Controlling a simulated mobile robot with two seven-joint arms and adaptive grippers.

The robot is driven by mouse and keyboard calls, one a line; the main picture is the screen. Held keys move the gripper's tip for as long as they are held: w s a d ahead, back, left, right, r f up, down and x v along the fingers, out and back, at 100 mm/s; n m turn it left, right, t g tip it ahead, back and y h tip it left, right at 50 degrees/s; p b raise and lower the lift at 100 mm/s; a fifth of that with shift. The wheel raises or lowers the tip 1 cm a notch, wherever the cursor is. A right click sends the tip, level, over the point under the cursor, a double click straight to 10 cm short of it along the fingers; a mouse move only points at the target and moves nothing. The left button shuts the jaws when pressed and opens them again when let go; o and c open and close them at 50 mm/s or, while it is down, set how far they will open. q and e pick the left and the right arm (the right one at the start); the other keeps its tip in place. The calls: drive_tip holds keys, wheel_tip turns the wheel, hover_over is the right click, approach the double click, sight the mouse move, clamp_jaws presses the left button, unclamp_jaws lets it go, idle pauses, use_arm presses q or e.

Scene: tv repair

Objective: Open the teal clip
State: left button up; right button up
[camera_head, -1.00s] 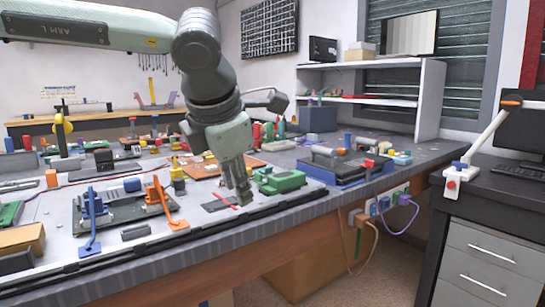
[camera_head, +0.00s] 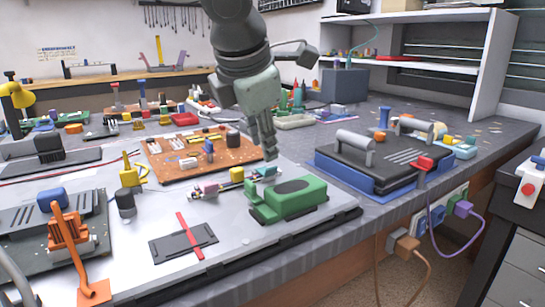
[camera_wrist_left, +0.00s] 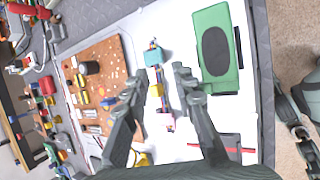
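The teal clip (camera_head: 263,173) is a small block at the right end of a thin strip with pink and yellow blocks, on the light mat. It also shows in the left wrist view (camera_wrist_left: 154,57), top centre. My left gripper (camera_head: 268,152) is just above the clip in the head view, pointing down. In the left wrist view its two fingers (camera_wrist_left: 156,84) are spread apart with nothing between them at the tips, and the clip shows a little beyond them. My right gripper is absent from the head view; a dark jointed part at the wrist view's right edge may belong to it.
A green device (camera_head: 290,197) sits close in front of the clip. An orange-brown board (camera_head: 200,158) with parts lies behind and left. A black panel with a red bar (camera_head: 184,242) lies in front. A black case (camera_head: 375,160) on a blue base stands right.

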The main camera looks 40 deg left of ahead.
sight(269, 168)
use_arm(q)
drive_tip(key=x, duration=0.7)
drive_tip(key=shift+f, duration=0.1)
drive_tip(key=shift+s, duration=0.1)
clamp_jaws()
